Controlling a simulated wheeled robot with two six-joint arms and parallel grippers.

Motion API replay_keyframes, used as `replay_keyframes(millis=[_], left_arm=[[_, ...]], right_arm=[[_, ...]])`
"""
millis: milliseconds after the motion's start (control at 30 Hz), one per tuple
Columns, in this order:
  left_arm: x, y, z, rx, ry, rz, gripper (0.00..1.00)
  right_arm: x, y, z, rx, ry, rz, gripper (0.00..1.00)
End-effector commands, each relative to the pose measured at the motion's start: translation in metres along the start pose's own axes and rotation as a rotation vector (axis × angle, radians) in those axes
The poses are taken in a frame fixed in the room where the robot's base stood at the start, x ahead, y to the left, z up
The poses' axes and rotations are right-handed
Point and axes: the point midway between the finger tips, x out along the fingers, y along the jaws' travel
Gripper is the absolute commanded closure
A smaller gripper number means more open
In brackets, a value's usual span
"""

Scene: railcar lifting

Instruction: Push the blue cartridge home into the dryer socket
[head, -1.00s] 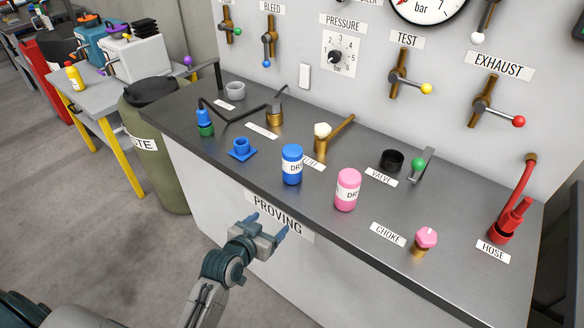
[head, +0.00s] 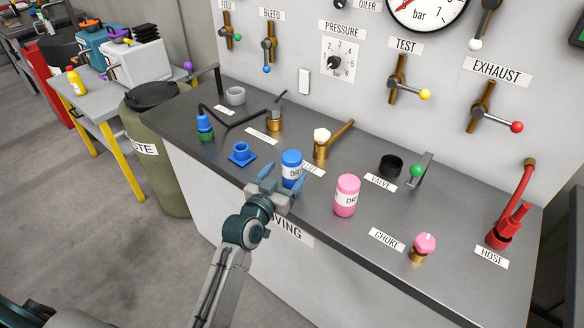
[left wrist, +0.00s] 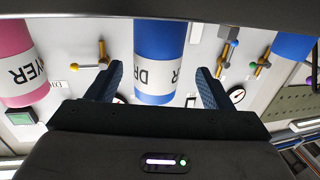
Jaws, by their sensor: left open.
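The blue cartridge (head: 291,165), with a white label band, stands upright on the grey bench. In the left wrist view the cartridge (left wrist: 160,50) shows between my finger tips, beyond them. My left gripper (head: 284,180) is open at the bench's front edge, close in front of the cartridge; its fingers (left wrist: 163,80) do not visibly press on it. The blue socket (head: 241,152), a short ring on a square flange, sits on the bench to the left of the cartridge and appears empty. My right gripper is not in view.
A pink cartridge (head: 347,195) stands close to the right. A brass fitting with a white knob (head: 321,145) is behind.

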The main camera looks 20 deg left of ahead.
Motion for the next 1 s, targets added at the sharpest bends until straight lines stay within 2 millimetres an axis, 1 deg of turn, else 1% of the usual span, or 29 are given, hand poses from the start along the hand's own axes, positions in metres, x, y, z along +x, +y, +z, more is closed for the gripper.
replay_keyframes(millis=[167, 300, 400, 500, 700, 733, 767, 800, 867, 1000], left_arm=[[0.015, 0.001, -0.003, 0.000, -0.001, 0.000, 0.26], [0.036, 0.004, -0.004, -0.002, -0.002, 0.000, 0.26], [0.049, 0.004, -0.002, 0.000, -0.001, 0.000, 0.26], [0.055, 0.003, -0.001, -0.001, -0.001, 0.000, 0.26], [0.055, 0.003, 0.000, 0.000, -0.001, 0.000, 0.26], [0.055, 0.003, 0.000, 0.000, -0.001, 0.000, 0.28], [0.055, 0.003, 0.000, 0.000, -0.001, 0.000, 0.34], [0.055, 0.003, 0.000, 0.000, -0.001, 0.000, 0.42], [0.055, 0.003, 0.000, 0.000, -0.001, 0.000, 0.53], [0.055, 0.003, 0.000, 0.000, -0.002, 0.000, 0.81]], right_arm=[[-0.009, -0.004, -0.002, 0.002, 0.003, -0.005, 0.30], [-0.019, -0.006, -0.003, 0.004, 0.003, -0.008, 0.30], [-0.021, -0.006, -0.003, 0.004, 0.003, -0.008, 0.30], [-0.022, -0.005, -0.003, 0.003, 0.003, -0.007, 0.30], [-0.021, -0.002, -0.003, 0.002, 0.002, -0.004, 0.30], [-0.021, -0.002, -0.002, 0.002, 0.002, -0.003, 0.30], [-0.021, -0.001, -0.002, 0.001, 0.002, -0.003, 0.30], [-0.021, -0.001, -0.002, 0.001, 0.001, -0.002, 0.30], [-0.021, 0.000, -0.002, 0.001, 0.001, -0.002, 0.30], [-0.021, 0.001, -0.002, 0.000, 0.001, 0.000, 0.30]])
